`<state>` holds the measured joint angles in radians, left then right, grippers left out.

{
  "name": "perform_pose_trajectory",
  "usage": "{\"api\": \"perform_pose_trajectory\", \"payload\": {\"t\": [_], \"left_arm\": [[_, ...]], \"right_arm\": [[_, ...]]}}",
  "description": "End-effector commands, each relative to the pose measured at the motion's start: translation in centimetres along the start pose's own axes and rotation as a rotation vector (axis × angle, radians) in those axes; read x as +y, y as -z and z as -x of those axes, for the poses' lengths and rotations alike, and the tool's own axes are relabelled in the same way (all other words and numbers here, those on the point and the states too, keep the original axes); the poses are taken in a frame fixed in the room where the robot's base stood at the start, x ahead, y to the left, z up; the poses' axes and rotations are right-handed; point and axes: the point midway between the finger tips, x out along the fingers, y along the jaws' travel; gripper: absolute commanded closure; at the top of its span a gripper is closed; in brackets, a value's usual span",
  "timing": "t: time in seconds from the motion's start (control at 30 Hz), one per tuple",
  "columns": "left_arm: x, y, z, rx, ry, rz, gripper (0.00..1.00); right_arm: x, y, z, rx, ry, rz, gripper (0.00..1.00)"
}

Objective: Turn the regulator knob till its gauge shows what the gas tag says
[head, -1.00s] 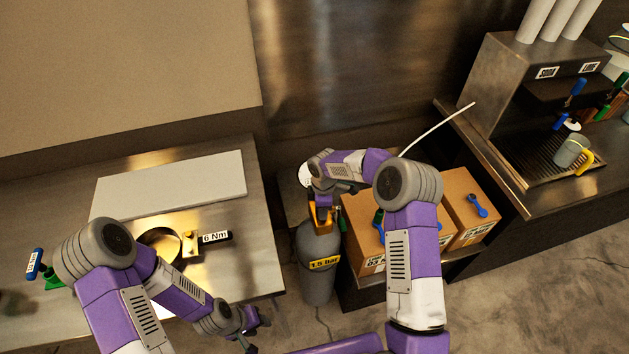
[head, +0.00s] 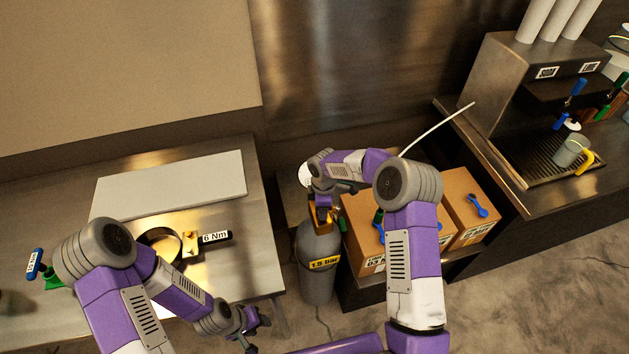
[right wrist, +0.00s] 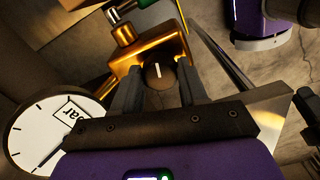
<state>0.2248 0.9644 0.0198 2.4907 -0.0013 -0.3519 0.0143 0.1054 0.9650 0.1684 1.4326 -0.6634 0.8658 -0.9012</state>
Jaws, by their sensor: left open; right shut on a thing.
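The grey gas cylinder (head: 318,285) stands between the metal table and the boxes, with a yellow tag (head: 323,264) reading 1.5 bar. The brass regulator (head: 314,220) sits on its top and also shows in the right wrist view (right wrist: 152,48). My right gripper (right wrist: 160,80) is shut on the dark regulator knob (right wrist: 158,76), one finger on each side; the knob's white mark points up in that view. The white gauge (right wrist: 35,125) is partly cut off, and I cannot read its needle surely. My left gripper (head: 259,332) is open and empty beside the table's front edge.
Cardboard boxes (head: 458,190) stand on a low shelf right of the cylinder. The metal table (head: 245,270) at left holds a pale board (head: 170,185) and a ring clamp with a 6 Nm tag (head: 216,237).

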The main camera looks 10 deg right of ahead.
Motion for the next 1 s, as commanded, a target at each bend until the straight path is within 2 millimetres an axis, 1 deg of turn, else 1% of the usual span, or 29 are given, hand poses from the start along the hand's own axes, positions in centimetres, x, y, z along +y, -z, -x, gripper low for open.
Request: {"api": "perform_pose_trajectory", "payload": {"t": [0.1,0.13,0.17,0.43,0.57,1.0], "left_arm": [[0.0,0.0,0.0,0.0,0.0,0.0,0.57],[0.0,0.0,0.0,0.0,0.0,0.0,0.57],[0.0,0.0,0.0,0.0,0.0,0.0,0.57],[0.0,0.0,0.0,0.0,0.0,0.0,0.57],[0.1,0.0,0.2,0.0,0.0,0.0,0.57],[0.8,-0.1,2.0,0.0,0.0,0.0,0.57]], "right_arm": [[0.0,0.0,0.0,-0.001,0.0,0.0,0.82],[0.0,0.0,0.0,-0.001,0.0,0.0,0.54],[0.0,0.0,0.0,-0.001,0.0,0.0,0.5],[0.0,0.0,0.0,0.0,0.0,0.0,0.49],[0.0,0.0,0.4,0.0,-0.001,0.0,0.49],[0.0,0.0,3.9,0.0,0.0,0.0,0.49]]}}
